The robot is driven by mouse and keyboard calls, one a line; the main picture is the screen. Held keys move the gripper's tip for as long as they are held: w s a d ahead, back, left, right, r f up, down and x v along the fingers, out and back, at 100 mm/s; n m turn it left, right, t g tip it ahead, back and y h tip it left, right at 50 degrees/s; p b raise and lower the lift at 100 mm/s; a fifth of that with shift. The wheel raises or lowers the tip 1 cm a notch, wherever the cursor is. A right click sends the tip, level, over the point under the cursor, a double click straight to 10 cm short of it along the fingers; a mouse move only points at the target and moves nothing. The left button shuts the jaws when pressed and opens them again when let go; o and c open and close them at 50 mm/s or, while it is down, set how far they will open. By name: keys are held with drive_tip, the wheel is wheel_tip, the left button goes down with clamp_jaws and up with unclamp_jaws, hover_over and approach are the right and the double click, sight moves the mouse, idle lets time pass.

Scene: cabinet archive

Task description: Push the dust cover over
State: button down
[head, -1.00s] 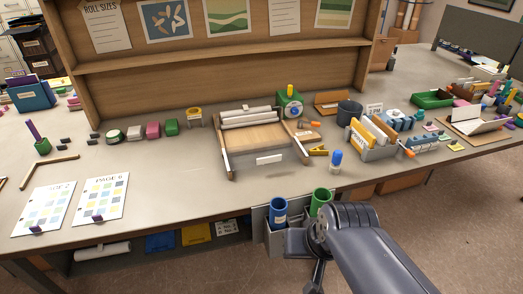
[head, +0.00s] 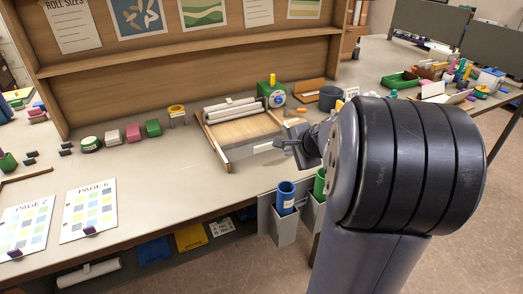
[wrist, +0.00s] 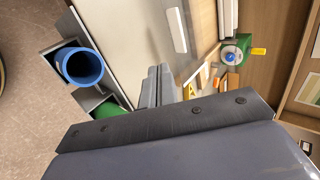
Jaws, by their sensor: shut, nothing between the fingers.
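A wooden tray (head: 216,150) with a pale wooden floor stands on the table, and white rolls (head: 231,109) lie across its back. Its front wall bears a white label, which also shows in the wrist view (wrist: 176,29). I cannot tell for sure which part is the dust cover. My gripper (head: 280,143) is above the table by the tray's front right corner. In the wrist view its two fingers (wrist: 158,84) are together with nothing between them. I cannot tell whether they touch the tray.
A blue cup (head: 286,196) and a green cup (head: 319,183) sit in holders at the table's front edge, below my gripper. A green tape dispenser (head: 273,95) stands behind the tray's right side. The table left of the tray is largely clear in front.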

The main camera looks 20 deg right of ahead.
idle(0.3)
approach(267, 150)
wheel_tip(267, 150, down, 3)
drive_tip(key=shift+s+a+f, duration=0.1)
drive_tip(key=shift+s+f, duration=0.05)
drive_tip(key=shift+f, duration=0.05)
drive_tip(key=w+p, duration=0.1)
drive_tip(key=w, duration=0.2)
drive_tip(key=shift+w+f, duration=0.1)
drive_tip(key=shift+w+p, duration=0.3)
drive_tip(key=shift+w, duration=0.4)
drive_tip(key=shift+f, duration=0.1)
